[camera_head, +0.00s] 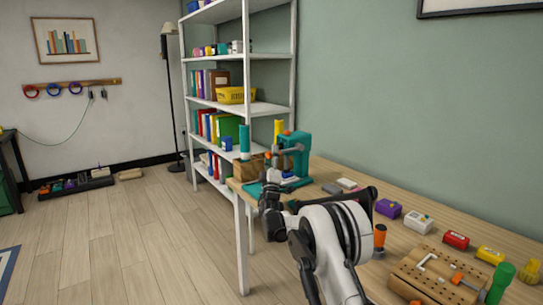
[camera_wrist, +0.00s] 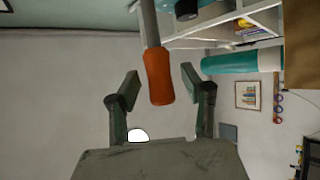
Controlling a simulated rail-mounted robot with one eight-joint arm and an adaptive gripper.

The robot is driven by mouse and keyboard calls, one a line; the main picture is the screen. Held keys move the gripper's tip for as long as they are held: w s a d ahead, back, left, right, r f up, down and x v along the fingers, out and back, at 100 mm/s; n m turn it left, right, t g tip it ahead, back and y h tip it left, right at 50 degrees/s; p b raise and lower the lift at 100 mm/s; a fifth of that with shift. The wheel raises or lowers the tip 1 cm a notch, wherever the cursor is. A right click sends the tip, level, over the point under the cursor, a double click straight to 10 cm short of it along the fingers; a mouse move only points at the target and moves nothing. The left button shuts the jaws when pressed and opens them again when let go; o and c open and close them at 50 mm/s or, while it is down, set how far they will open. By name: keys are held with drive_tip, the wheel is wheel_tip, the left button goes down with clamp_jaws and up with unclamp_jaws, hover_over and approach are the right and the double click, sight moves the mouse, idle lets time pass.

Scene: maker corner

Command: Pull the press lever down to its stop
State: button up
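The teal press (camera_head: 298,155) stands at the far left end of the wooden workbench in the head view. In the wrist view, the press lever's orange grip (camera_wrist: 158,76) hangs on a grey rod that comes in from the top. My gripper (camera_wrist: 160,84) is open, with one dark finger on each side of the orange grip and visible gaps on both sides. Neither finger appears to touch the grip. In the head view my wrist is beside the bench end, in front of the press, and my fingertips are hard to make out.
A white shelf unit (camera_head: 248,107) stands behind the press. A teal cylinder (camera_head: 244,140) is beside the press; a similar one shows in the wrist view (camera_wrist: 230,62). Coloured boxes and a wooden block with holes (camera_head: 410,285) occupy the bench on the right. Floor at left is open.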

drive_tip(key=shift+s+f, duration=0.2)
drive_tip(key=shift+s, duration=0.05)
drive_tip(key=v, duration=0.3)
drive_tip(key=shift+s+r, duration=0.15)
drive_tip(key=shift+s, duration=0.35)
drive_tip(key=s, duration=1)
drive_tip(key=shift+s, duration=0.3)
drive_tip(key=shift+a, duration=0.1)
drive_tip(key=shift+c, duration=0.3)
